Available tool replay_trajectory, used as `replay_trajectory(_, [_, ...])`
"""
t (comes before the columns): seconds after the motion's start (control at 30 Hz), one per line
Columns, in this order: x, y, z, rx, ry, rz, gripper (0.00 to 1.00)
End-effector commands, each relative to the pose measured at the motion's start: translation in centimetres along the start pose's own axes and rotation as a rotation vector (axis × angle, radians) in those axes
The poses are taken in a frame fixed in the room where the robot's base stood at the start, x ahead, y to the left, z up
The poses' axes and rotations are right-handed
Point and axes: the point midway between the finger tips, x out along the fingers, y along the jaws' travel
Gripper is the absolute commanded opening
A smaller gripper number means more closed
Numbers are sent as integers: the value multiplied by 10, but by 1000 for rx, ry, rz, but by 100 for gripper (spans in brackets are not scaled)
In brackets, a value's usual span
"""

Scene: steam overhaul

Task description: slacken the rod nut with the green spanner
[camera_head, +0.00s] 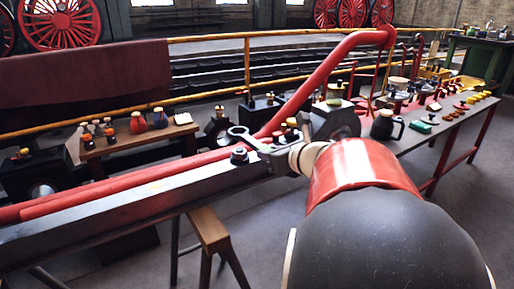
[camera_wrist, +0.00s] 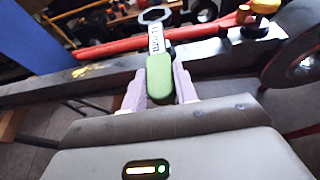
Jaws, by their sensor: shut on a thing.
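The green spanner (camera_wrist: 159,75) is in my gripper (camera_wrist: 160,88), whose two pale fingers close on its green handle in the wrist view. Its grey ring end (camera_wrist: 155,15) points away from me. In the head view the spanner's ring (camera_head: 238,131) sticks out to the left of my gripper, over the long metal rod (camera_head: 150,187). A dark nut (camera_head: 239,156), seemingly the rod nut, stands on the rod just below the ring in the picture. The ring looks apart from it. The handle is hidden by my wrist in the head view. I cannot surely pick out the nut in the wrist view.
Yellow- and red-capped fittings (camera_head: 291,124) stand close by my gripper at the rod's right end. A red bar (camera_head: 330,65) rises behind. A wooden trestle (camera_head: 209,232) stands below the rod. A long bench (camera_head: 430,135) with many small parts is at right.

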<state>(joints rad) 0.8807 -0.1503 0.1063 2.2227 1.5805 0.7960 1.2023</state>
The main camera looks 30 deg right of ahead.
Motion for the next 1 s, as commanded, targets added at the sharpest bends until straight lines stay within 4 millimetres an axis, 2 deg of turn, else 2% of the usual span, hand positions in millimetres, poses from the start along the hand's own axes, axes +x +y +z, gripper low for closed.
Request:
replay_trajectory(0.03, [4, 0, -10, 0, -2, -1, 0])
replay_trajectory(0.23, [12, 0, -31, -1, -2, -1, 0])
replay_trajectory(0.3, [9, 0, -25, -2, -3, 0, 0])
replay_trajectory(0.43, [9, 0, -25, -2, -3, 0, 0])
replay_trajectory(1.0, [12, 0, -37, -2, -2, 0, 0])
